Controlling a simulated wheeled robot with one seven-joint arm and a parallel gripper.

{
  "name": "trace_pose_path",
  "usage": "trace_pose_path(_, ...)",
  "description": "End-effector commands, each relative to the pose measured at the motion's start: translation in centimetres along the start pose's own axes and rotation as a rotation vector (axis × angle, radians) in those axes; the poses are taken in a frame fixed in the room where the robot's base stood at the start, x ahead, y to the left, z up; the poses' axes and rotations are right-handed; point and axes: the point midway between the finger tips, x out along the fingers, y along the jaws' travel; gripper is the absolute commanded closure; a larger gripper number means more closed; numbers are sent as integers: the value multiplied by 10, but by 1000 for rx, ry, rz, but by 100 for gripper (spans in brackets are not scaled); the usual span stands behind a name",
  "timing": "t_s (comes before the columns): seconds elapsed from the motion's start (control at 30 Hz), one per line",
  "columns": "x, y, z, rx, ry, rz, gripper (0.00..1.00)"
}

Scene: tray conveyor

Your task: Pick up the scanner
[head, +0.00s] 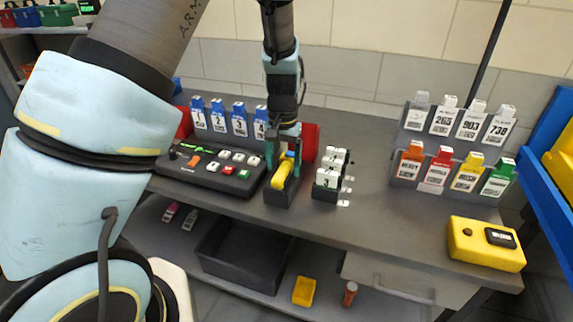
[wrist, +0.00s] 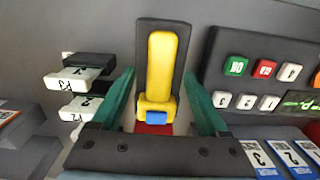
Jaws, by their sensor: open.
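The scanner (head: 282,174) is yellow and sits in a dark cradle (head: 279,200) on the grey bench. In the wrist view the scanner (wrist: 161,70) shows a long yellow handle with a blue part and a red part at its near end, on the dark cradle (wrist: 181,45). My gripper (head: 284,158) is above the scanner and pointing down. In the wrist view its two teal fingers are apart, one on each side of the scanner, with gaps visible. I cannot tell how far the fingertips are above the bench.
A black keypad console (head: 212,170) stands close on the left of the cradle. A small rack of white-labelled blocks (head: 327,183) stands close on the right. Blue tags (head: 218,115) stand behind. A tag rack (head: 402,180) and a yellow box (head: 484,246) are farther right.

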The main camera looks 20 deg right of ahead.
Motion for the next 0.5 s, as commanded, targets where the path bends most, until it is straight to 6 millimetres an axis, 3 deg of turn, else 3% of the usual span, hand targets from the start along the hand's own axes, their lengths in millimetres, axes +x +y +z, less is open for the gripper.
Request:
trace_pose_path(0.33,8,0,0,-1,1,0,24)
trace_pose_path(0.5,8,0,0,-1,1,0,43)
